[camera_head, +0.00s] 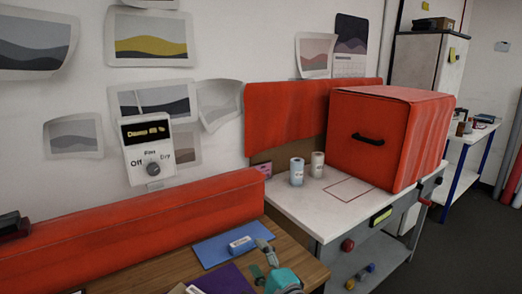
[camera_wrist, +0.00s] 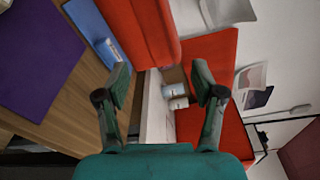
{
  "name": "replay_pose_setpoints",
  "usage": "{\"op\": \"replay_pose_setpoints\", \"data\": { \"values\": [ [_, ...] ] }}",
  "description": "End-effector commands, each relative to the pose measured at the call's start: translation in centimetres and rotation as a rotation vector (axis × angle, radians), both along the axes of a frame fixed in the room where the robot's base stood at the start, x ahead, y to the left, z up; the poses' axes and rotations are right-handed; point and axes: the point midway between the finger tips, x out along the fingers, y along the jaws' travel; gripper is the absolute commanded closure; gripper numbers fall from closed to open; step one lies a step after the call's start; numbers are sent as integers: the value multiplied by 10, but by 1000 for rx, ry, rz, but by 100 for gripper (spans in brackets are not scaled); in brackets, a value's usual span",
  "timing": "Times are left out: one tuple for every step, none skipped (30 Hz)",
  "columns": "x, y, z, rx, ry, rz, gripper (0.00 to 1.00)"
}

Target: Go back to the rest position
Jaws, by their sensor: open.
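My gripper (camera_wrist: 160,84) is teal with two dark fingers. In the wrist view the fingers stand wide apart, with nothing held between them. In the head view my gripper (camera_head: 264,262) shows at the bottom edge, above the right end of the wooden table. Its fingers there are partly cut off or hard to make out. Behind the gap between the fingers, well beyond them, the two small canisters (camera_wrist: 175,96) show in the wrist view.
A blue mat (camera_head: 207,249) with a white and blue block (camera_head: 241,245) lies on the wooden table (camera_head: 150,272), beside a purple sheet (camera_head: 228,280). A white bench (camera_head: 297,215) holds two canisters (camera_head: 297,172) and a big red box (camera_head: 385,135). A red barrier (camera_head: 130,225) runs behind the table.

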Motion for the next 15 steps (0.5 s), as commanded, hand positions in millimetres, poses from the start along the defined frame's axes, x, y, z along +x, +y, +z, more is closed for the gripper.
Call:
{"op": "replay_pose_setpoints", "data": {
  "values": [
    [-8, -7, -15, -27, -3, -14, 32],
    [-13, -12, -24, -48, -8, -23, 32],
    [-20, -18, -36, -79, -16, -37, 32],
    [-26, -23, -47, -106, -21, -49, 32],
    [-33, -29, -56, -133, -29, -60, 32],
    [-42, -36, -68, -170, -38, -72, 32],
    [-49, -41, -77, -198, -46, -83, 32],
    [-57, -46, -86, -228, -51, -93, 32],
    [-67, -53, -97, -266, -60, -105, 32],
    [-74, -58, -105, -294, -67, -115, 32],
    [-82, -63, -113, -324, -72, -123, 32],
    [-93, -70, -123, -364, -80, -135, 32],
    [-102, -75, -130, -395, -85, -143, 32],
    [-110, -80, -136, -424, -91, -150, 32],
    [-122, -86, -145, -465, -99, -159, 32]
  ]
}}
